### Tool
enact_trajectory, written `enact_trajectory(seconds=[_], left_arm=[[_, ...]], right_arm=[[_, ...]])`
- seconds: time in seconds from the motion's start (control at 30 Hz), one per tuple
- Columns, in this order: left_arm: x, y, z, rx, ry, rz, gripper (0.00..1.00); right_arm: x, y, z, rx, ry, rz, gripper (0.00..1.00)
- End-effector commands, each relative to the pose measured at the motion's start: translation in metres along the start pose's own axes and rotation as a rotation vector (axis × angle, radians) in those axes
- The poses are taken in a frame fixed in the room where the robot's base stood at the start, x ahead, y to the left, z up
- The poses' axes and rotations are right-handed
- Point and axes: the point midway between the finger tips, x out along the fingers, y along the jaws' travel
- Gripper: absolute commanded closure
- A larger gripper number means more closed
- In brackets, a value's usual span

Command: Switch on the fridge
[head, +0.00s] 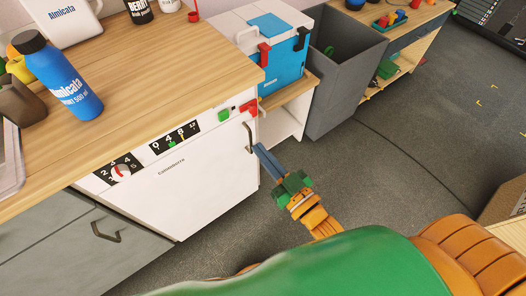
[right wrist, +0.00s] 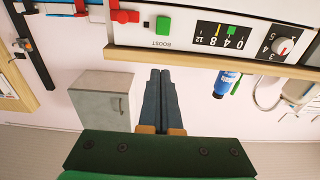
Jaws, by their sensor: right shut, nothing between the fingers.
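The white fridge (head: 190,185) stands under the wooden counter. Its top strip has a numbered dial (head: 121,172), a slider scale (head: 175,137), a green button (head: 224,113) and a red switch (head: 249,107) at the right end. In the right wrist view, upside down, the red switch (right wrist: 124,16) is beside the green button (right wrist: 163,25) marked BOOST. My right gripper (head: 259,150) is shut and empty, its blue fingers just right of the door handle (head: 249,138) and below the red switch. I cannot tell whether it touches the handle. My left gripper is not in view.
A blue bottle (head: 65,78) and a white container (head: 62,18) stand on the counter (head: 150,75). A blue and white cooler (head: 280,60) on a low shelf and a grey bin (head: 340,85) stand right of the fridge.

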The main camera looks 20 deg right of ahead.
Motion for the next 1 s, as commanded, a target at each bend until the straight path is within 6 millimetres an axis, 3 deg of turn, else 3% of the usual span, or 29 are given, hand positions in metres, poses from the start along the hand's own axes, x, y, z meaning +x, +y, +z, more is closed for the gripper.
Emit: enact_trajectory(seconds=[0.1,0.23,0.33,0.73,1.0], left_arm=[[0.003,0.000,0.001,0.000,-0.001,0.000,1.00],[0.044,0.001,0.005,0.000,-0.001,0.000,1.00],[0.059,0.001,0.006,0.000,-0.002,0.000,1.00],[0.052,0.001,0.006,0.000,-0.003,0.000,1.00],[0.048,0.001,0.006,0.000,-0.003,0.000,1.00]], right_arm=[[0.000,0.000,0.004,0.000,0.003,0.002,1.00],[-0.003,0.002,0.044,-0.002,0.057,0.015,1.00],[-0.005,0.000,0.059,0.000,0.089,0.007,1.00],[0.000,-0.002,0.053,0.000,0.099,-0.001,1.00],[0.052,-0.002,0.047,0.000,0.102,0.000,1.00]])
